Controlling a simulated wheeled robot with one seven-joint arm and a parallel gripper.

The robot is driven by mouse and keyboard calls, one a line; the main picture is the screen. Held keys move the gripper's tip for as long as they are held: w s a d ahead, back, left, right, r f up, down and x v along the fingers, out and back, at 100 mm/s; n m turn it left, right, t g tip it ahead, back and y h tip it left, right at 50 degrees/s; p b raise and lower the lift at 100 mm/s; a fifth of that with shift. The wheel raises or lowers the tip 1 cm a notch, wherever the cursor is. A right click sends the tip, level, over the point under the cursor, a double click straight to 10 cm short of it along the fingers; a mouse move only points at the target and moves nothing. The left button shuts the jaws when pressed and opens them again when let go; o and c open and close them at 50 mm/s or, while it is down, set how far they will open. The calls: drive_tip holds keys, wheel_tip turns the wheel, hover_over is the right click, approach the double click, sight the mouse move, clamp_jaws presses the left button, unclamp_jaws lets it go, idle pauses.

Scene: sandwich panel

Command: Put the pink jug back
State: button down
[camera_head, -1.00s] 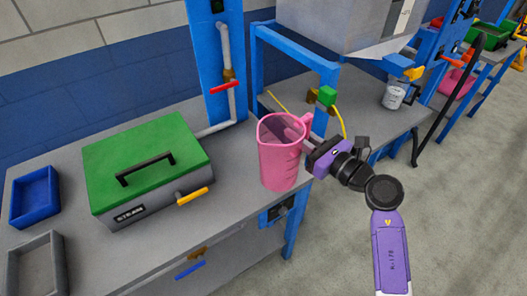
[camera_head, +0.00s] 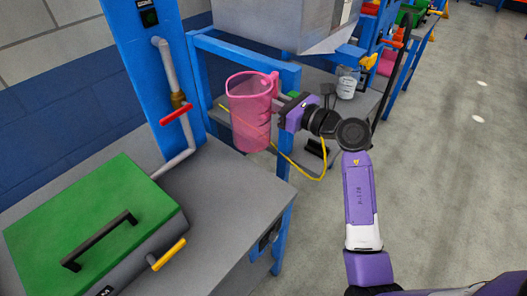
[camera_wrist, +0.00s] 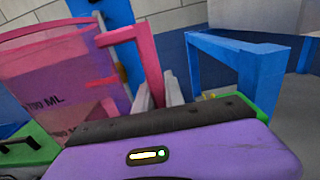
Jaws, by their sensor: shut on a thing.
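The pink jug (camera_head: 250,108) is a translucent measuring jug, upright and held off the worktop in the head view. Its handle is on the right, toward my gripper (camera_head: 282,104), which is shut on it. In the wrist view the jug (camera_wrist: 70,80) fills the left side, with volume marks on its wall. Its handle stands by the fingers of my gripper (camera_wrist: 158,98). Part of the handle and fingertips is hidden behind the gripper body.
A steel bench (camera_head: 225,215) below carries a green-lidded box (camera_head: 95,225) with a yellow lever. A blue post with a pipe and red valve handle (camera_head: 175,114) stands left. A blue frame (camera_head: 288,78) stands close behind the jug. A white cup (camera_head: 347,84) sits on the farther bench.

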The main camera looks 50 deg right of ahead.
wheel_tip(320, 180, down, 19)
drive_tip(key=b, duration=0.2)
drive_tip(key=shift+b, duration=0.4)
drive_tip(key=shift+f, duration=0.2)
drive_tip(key=c, duration=1.4)
unclamp_jaws()
drive_tip(key=shift+r, duration=0.2)
